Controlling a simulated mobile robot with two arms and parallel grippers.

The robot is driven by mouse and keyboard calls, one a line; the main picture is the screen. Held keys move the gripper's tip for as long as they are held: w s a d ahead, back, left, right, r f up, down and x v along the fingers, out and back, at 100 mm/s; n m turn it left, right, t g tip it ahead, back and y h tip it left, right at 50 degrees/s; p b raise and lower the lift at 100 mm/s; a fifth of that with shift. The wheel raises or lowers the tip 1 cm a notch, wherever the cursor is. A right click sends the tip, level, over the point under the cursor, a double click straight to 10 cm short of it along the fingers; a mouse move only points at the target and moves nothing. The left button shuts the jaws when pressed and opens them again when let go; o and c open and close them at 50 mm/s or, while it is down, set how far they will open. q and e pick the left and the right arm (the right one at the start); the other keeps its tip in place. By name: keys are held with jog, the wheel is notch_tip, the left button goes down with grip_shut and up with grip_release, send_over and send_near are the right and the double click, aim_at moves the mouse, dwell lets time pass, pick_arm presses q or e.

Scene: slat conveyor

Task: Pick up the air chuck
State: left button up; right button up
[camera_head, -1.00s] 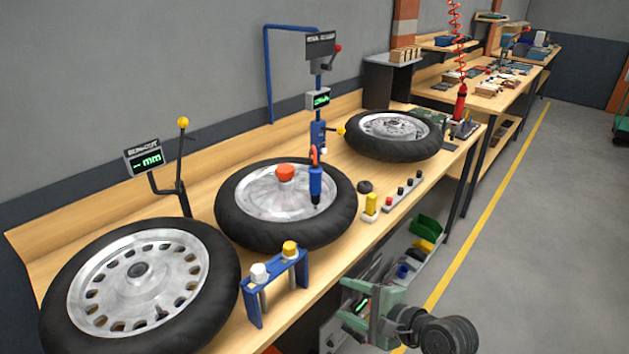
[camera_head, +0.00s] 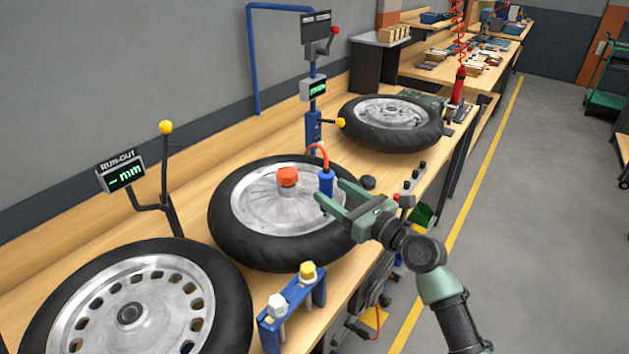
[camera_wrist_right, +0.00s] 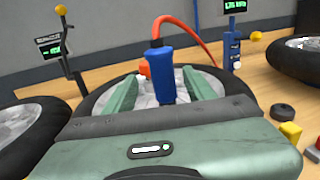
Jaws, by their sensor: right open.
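The air chuck (camera_head: 326,182) is a blue upright tool with a red hose curving from its top. It stands at the right part of the middle wheel (camera_head: 240,232), near the orange-red hub cap (camera_head: 287,177). My right gripper (camera_head: 332,193) is open at the chuck, its green fingers reaching in from the right. In the right wrist view the chuck (camera_wrist_right: 160,68) shows between the two spread fingers (camera_wrist_right: 161,92), with gaps on both sides. The chuck's lower end is hidden by the gripper. My left gripper is not in view.
A blue stand with white and yellow knobs (camera_head: 290,305) is at the bench front. Another wheel (camera_head: 232,290) lies front left, a third (camera_head: 400,143) farther back. A post with a lever and display (camera_head: 313,90) rises behind. The floor at right (camera_head: 530,220) is clear.

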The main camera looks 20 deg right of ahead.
aim_at(330, 187)
jog(key=x, duration=0.2)
jog(key=p+x, duration=0.1)
jog(key=shift+w+r, duration=0.2)
jog(key=shift+r, duration=0.1)
jog(key=x, duration=0.3)
jog(key=shift+w+f, duration=0.2)
jog(key=shift+w, duration=0.1)
jog(key=c, duration=0.9)
grip_shut()
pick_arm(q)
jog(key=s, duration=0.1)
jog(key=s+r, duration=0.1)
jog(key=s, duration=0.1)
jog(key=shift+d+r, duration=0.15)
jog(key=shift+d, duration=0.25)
